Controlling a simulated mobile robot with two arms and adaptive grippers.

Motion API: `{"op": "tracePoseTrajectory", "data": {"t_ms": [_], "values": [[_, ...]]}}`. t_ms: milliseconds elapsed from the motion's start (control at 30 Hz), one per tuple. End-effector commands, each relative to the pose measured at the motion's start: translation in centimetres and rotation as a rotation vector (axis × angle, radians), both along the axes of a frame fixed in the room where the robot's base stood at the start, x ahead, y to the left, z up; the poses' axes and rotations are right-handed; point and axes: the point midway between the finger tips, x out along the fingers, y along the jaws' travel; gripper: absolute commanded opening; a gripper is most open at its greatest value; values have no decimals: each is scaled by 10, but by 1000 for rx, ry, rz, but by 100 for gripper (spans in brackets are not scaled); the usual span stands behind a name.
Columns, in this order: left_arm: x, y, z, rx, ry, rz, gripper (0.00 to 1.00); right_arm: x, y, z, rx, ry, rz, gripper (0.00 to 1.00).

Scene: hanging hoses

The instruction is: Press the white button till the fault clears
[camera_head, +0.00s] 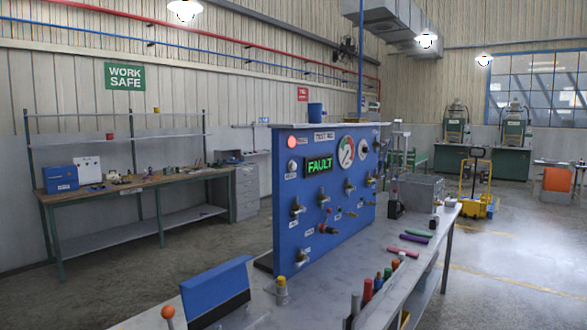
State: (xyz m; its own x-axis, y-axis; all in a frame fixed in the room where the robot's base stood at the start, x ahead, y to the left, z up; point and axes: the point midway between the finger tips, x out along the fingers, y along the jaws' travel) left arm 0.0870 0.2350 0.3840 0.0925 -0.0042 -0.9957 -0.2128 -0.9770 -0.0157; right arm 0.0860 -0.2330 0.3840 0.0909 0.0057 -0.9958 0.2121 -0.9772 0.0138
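A blue upright panel (325,215) stands on the grey workbench in the middle of the camera_head view. A dark display (319,165) on it reads FAULT in green letters. A round white button (292,166) sits near the panel's upper left edge, left of the display. A pinkish-red lamp (291,142), apparently lit, is just above it. A round gauge (346,150) with red and green areas is right of the display. Nothing visibly touches the button. Neither of my grippers is in view.
Several valves and fittings (297,208) stick out of the panel's front. The bench top (385,262) holds several coloured handles and hoses, with a yellow-topped post (282,290) and a blue box-like stand (215,290) at front left. Open floor (510,260) lies to the right.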

Motion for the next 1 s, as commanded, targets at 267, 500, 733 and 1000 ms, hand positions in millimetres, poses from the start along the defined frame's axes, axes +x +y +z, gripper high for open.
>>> {"op": "tracePoseTrajectory", "data": {"t_ms": [267, 500, 733, 1000], "values": [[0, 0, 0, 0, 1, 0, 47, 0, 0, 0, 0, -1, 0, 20], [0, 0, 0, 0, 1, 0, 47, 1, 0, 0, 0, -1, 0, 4], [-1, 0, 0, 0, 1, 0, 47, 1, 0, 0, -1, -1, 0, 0], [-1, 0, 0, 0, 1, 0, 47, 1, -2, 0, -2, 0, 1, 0]]}}
